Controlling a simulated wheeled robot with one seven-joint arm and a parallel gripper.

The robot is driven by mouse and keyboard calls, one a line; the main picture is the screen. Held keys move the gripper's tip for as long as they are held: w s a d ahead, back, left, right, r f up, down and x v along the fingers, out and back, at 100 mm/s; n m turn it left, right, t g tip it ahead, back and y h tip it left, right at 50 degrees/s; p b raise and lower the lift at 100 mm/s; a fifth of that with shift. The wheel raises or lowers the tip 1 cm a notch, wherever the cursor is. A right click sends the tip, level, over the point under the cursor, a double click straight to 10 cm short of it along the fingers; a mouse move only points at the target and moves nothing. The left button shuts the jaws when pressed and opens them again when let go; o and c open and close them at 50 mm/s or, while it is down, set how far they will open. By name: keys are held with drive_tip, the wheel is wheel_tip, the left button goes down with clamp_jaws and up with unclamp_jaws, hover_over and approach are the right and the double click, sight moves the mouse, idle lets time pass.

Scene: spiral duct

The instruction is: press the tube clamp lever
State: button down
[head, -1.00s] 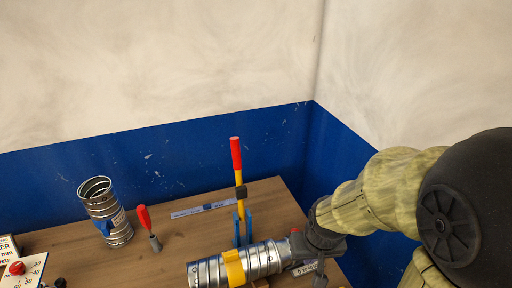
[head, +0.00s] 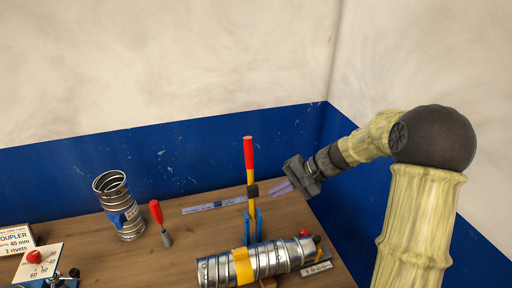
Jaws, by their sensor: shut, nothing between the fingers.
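The clamp lever (head: 249,172) stands upright, a yellow bar with a red grip on top and a dark collar lower down. Its foot sits in a blue bracket (head: 252,226) behind the spiral duct. The silver spiral duct (head: 215,270) lies across the table front with a yellow strap (head: 243,265) around it. My gripper (head: 274,190) is shut and empty, to the right of the lever, with its fingers pointing left toward it. A gap shows between the fingertips and the lever in the picture; their depth apart is hard to tell.
An upright duct piece (head: 121,212) with a blue part stands at the left. A red-handled tool (head: 159,222) stands beside it. A labelled strip (head: 212,207) lies at the back. A dial box (head: 38,266) and coupler sign (head: 15,240) are at far left. Blue-and-white walls close the back and right.

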drive_tip(key=w+d+r+t+y, duration=0.3)
drive_tip(key=w+r+y, duration=0.3)
drive_tip(key=w+r, duration=0.2)
drive_tip(key=shift+w+r+m, duration=0.25)
drive_tip(key=shift+w+m, duration=0.15)
drive_tip(key=shift+w, duration=0.6)
drive_tip(key=s+a+p, duration=0.1)
drive_tip(key=a+p, duration=0.7)
drive_tip(key=a, duration=0.1)
drive_tip(key=shift+s+a+f, duration=0.2)
drive_tip(key=shift+s, duration=0.05)
drive_tip(key=shift+d, duration=0.1)
